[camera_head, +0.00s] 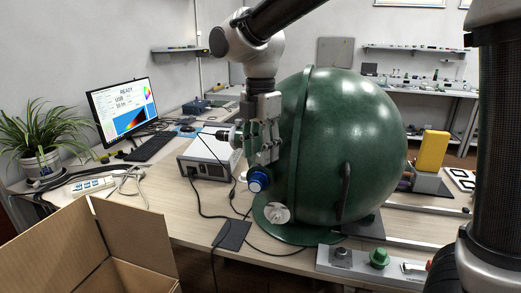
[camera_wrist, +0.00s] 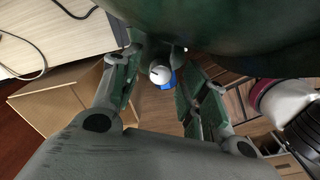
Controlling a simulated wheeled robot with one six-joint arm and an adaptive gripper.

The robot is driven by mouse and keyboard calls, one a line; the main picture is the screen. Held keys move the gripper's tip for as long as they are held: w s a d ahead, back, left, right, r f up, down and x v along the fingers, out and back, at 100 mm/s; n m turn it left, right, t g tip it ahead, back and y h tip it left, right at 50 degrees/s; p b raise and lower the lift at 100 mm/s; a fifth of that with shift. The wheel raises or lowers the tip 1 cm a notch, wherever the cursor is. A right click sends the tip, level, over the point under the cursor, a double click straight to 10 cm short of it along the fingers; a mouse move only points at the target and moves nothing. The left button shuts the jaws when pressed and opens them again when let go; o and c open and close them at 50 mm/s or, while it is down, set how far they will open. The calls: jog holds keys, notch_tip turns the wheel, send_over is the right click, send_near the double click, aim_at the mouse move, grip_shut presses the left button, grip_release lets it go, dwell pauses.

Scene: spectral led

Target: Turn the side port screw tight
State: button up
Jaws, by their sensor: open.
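The large green sphere (camera_head: 345,145) stands on the table, and its dark green underside (camera_wrist: 235,30) fills the top of the wrist view. A small blue knob (camera_head: 258,181) with a pale rim sits low on the sphere's left side, just below my gripper (camera_head: 263,150). In the wrist view a round white head with a dark mark (camera_wrist: 160,74) and blue behind it shows between the fingers; it looks like the side port screw. My gripper (camera_wrist: 160,90) is open, its green pads on either side of this head with gaps. I cannot tell whether anything touches.
A white disc (camera_head: 277,213) lies below the knob. Black cables cross the table, and an open cardboard box (camera_head: 90,245) is at front left.

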jog(key=shift+f, duration=0.1)
grip_shut()
jog(key=shift+m, duration=0.3)
jog(key=m, duration=0.9)
jog(key=shift+w, duration=0.1)
jog(key=m, duration=1)
jog(key=shift+w, duration=0.1)
jog(key=shift+m, duration=0.3)
